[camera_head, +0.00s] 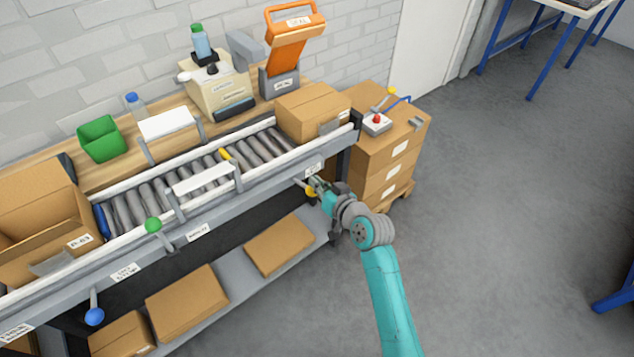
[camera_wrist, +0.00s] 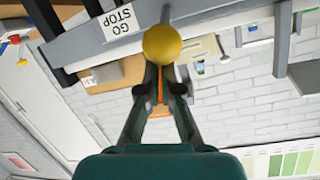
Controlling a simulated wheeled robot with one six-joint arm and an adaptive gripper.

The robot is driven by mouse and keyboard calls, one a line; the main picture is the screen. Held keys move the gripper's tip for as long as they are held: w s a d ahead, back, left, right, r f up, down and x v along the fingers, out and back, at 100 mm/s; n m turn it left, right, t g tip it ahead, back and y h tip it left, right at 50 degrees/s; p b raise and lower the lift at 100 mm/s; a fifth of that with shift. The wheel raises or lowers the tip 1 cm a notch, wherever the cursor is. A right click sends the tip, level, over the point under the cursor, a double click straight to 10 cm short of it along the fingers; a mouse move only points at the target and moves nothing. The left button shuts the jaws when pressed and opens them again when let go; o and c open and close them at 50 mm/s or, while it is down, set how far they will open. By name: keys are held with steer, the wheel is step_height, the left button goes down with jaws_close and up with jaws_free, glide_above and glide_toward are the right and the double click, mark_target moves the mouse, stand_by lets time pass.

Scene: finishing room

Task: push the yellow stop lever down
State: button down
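The yellow stop lever (camera_wrist: 162,45) shows as a round yellow knob on a grey stalk, beside a white GO/STOP label (camera_wrist: 118,22) on the conveyor's edge. In the head view its yellow knob (camera_head: 311,191) is small and lies right at my gripper (camera_head: 318,184), at the right end of the conveyor's front rail. In the wrist view my gripper's fingers (camera_wrist: 163,82) are drawn together with only a narrow gap. The knob is at the tips, not between the fingers, and covers part of them. I cannot tell whether they touch.
A green-knobbed lever (camera_head: 153,225) and a blue-knobbed lever (camera_head: 94,316) stand farther left along the conveyor. Stacked cartons with a red-button box (camera_head: 376,124) stand right of the conveyor's end. Cartons (camera_head: 280,245) lie on the shelf below.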

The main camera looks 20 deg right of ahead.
step_height(320, 180, up, 3)
steer(key=w, duration=0.2)
steer(key=v, duration=1)
steer(key=shift+d+f, duration=0.2)
steer(key=shift+d, duration=0.15)
